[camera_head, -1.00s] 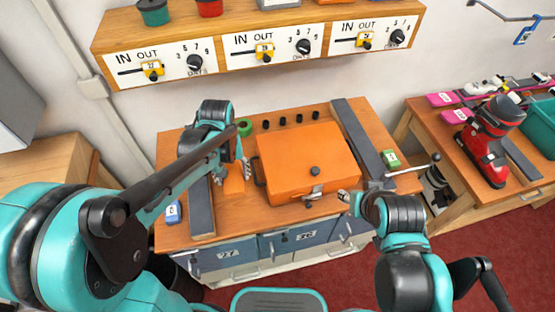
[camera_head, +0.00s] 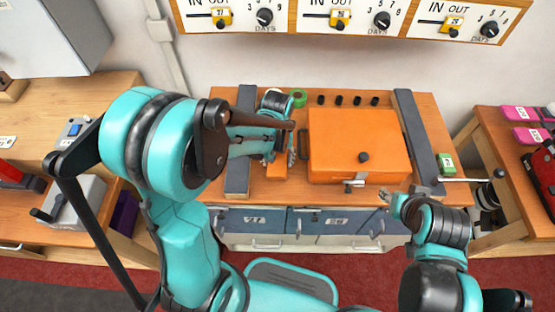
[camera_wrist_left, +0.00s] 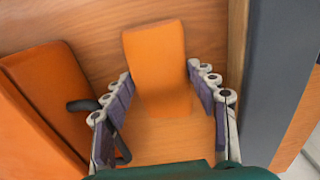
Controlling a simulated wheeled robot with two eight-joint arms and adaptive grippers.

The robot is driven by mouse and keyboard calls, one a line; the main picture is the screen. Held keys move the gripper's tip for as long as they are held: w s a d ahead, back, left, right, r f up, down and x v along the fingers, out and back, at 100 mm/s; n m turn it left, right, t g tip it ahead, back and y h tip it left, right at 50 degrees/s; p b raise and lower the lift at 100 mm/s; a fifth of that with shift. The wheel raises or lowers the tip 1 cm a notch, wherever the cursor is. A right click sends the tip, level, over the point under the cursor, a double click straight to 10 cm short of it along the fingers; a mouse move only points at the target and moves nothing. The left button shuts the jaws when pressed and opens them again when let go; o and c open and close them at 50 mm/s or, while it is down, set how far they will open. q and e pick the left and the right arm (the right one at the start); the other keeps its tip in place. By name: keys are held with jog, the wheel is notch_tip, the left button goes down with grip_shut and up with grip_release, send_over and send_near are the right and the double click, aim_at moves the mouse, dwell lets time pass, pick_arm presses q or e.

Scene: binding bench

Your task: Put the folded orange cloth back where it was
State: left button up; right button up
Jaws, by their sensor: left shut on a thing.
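The folded orange cloth (camera_head: 277,171) is a small block-like shape on the left part of the bench, left of the big orange box (camera_head: 345,135). In the left wrist view the cloth (camera_wrist_left: 158,60) lies between my two finger rows. My left gripper (camera_head: 283,152) is shut on it from above; this grip also shows in the left wrist view (camera_wrist_left: 160,85). I cannot tell whether the cloth touches the bench top. My right gripper (camera_head: 388,197) is by the box's front right corner; its finger opening is too small to judge.
Dark grey rails (camera_head: 241,135) and (camera_head: 418,140) flank the bench top (camera_head: 300,195). A green roll (camera_head: 298,98) and several black pegs (camera_head: 339,100) stand at the back. A green block (camera_head: 446,161) is at right. A strip of bare wood lies before the box.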

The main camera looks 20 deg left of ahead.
pick_arm(q)
jog(key=shift+f, duration=0.15)
jog(key=o, duration=0.7)
